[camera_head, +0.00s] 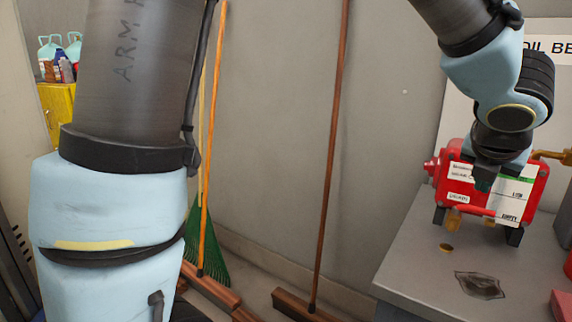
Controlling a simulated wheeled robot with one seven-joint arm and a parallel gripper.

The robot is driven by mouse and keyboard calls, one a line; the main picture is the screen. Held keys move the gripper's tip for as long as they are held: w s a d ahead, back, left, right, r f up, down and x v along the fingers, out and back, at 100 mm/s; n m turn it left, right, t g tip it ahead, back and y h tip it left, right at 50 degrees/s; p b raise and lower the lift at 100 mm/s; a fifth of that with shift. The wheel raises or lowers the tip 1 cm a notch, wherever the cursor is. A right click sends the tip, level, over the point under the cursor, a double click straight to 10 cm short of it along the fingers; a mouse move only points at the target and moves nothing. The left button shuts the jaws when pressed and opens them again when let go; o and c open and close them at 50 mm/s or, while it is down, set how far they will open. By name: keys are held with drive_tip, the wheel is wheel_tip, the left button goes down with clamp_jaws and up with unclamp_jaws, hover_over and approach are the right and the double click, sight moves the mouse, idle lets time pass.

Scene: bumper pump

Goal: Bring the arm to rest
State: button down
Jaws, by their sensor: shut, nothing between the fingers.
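My gripper (486,181) hangs from my arm at the upper right, pointing down. It is shut and empty. It overlaps the front of a red pump unit (534,187) in the picture; I cannot tell whether it touches it. The unit has white labels and stands on black feet on a grey bench (412,260). My arm's large links fill the left side and come in again at the top right.
A broom (334,140) and a green rake (207,250) lean against the grey wall. A yellow cabinet (58,112) with bottles stands far left. A dark stain (480,284) lies on the bench. A red object (562,306) sits at its right edge.

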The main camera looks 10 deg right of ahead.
drive_tip(key=w+a+f+m+p, duration=0.2)
drive_tip(key=w+a+m+p, duration=0.1)
drive_tip(key=w+a+m, duration=1.2)
drive_tip(key=s+a+f+m+g+y, duration=0.1)
drive_tip(key=a+f+m+y, duration=0.1)
drive_tip(key=a, duration=0.8)
drive_tip(key=s+a+f+m+g+y+p, duration=0.1)
drive_tip(key=a+m, duration=0.4)
drive_tip(key=a, duration=0.6)
drive_tip(key=s+a+f+m+g+y, duration=0.2)
drive_tip(key=a+f+m+y, duration=0.1)
drive_tip(key=a, duration=0.8)
drive_tip(key=shift+s+f+m+p, duration=0.3)
drive_tip(key=shift+f+m+p, duration=0.15)
drive_tip(key=shift+f, duration=0.25)
drive_tip(key=shift+w+d, duration=0.1)
